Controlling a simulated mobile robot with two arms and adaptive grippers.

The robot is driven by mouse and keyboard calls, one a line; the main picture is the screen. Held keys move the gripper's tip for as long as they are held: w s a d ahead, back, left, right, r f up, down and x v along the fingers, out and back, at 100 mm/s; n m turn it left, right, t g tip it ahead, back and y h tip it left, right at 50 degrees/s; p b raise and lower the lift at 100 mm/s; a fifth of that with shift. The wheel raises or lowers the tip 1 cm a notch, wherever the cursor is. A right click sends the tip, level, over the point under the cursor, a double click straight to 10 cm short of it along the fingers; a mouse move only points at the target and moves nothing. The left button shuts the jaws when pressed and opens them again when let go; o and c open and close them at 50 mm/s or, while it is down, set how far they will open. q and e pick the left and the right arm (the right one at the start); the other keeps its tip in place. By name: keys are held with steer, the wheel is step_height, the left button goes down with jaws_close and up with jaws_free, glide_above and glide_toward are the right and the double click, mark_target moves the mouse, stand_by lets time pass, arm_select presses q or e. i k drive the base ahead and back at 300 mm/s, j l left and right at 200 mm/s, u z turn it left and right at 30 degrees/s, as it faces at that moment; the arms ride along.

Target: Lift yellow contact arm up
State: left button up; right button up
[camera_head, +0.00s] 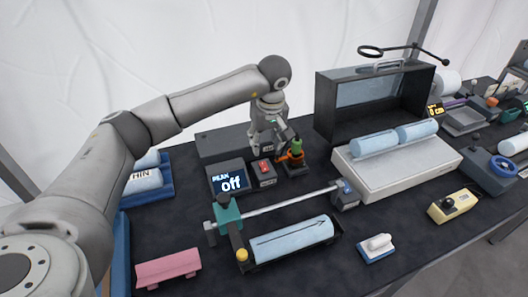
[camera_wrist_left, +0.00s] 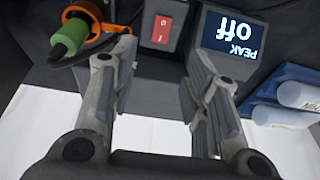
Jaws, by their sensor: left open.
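The yellow-tipped contact arm (camera_head: 241,254) is on the front device. It runs from a teal block (camera_head: 228,213) toward the viewer, and its yellow end is low, beside the left end of a pale blue roll (camera_head: 290,241). I cannot tell whether it touches the roll. My left gripper (camera_head: 284,143) is behind this device, near the green-handled tool. In the left wrist view my left gripper (camera_wrist_left: 155,68) has its fingers spread with nothing between them. The contact arm is not visible in that view. My right gripper is not in view.
A display reading "PEAK off" (camera_head: 229,182) and a red switch box (camera_head: 263,172) stand behind the device. A green-handled tool with an orange ring (camera_head: 295,147) is beside my gripper. A pink holder (camera_head: 168,268) lies front left. A black open case (camera_head: 375,95) stands at the back.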

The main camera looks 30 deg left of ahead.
mark_target(241, 253)
steer(key=k+l, duration=0.3)
steer(key=k, duration=0.15)
steer(key=k+l, duration=0.65)
steer(key=k, duration=0.25)
